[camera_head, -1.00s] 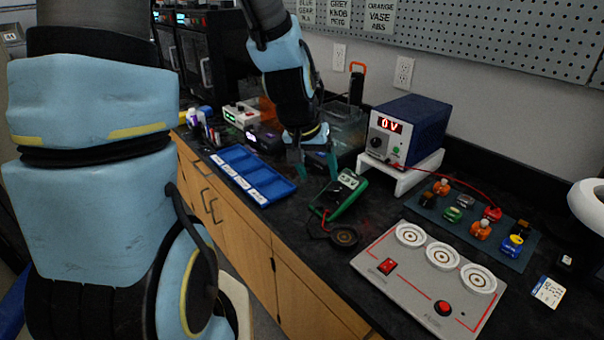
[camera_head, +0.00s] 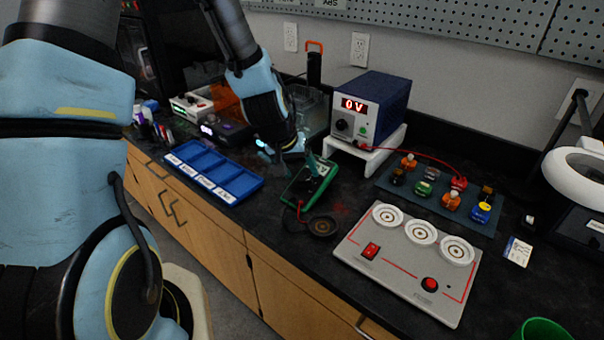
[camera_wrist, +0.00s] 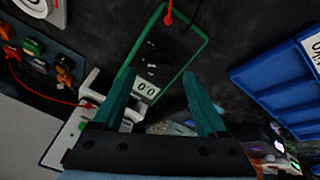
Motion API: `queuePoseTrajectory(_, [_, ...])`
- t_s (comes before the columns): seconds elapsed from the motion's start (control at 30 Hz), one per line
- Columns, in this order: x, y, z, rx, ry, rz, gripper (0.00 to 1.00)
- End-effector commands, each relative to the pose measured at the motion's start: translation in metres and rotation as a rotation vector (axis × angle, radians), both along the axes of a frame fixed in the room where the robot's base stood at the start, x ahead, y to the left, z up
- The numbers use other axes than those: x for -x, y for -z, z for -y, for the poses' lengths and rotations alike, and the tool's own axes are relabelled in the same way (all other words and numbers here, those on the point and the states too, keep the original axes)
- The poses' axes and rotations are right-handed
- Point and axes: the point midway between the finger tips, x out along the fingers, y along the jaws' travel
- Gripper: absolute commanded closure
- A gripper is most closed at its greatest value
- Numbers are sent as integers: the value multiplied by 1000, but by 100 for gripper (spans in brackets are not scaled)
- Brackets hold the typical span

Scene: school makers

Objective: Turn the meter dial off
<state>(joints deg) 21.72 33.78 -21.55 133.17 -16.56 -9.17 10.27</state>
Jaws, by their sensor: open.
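The meter (camera_head: 311,184) is a green-edged, dark-faced handheld unit lying on the black counter. Its small display (camera_wrist: 146,88) reads like 0.0 in the wrist view. A dark area on its face shows beyond the display, but I cannot make out the dial clearly. A red lead (camera_wrist: 168,14) comes off the meter's far end in the wrist view. My gripper (camera_wrist: 158,82) is open and empty, its two teal fingers apart over the display end of the meter. In the head view my gripper (camera_head: 300,158) is just above and left of the meter, partly overlapping it.
A blue compartment tray (camera_head: 213,172) lies left of the meter. A power supply (camera_head: 370,108) showing 0 V stands on a white riser behind it. A grey panel (camera_head: 408,262) with white rings and red buttons lies to the right. A round dark disc (camera_head: 322,227) sits in front.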

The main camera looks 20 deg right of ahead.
Motion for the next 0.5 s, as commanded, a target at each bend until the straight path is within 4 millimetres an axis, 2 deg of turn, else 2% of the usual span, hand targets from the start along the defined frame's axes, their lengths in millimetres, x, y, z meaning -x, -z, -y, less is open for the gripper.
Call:
queuePoseTrajectory(0.2, [-5, 20, 8, 0, 2, -2, 25])
queuePoseTrajectory(0.5, [-6, 28, 11, 0, 1, 0, 25])
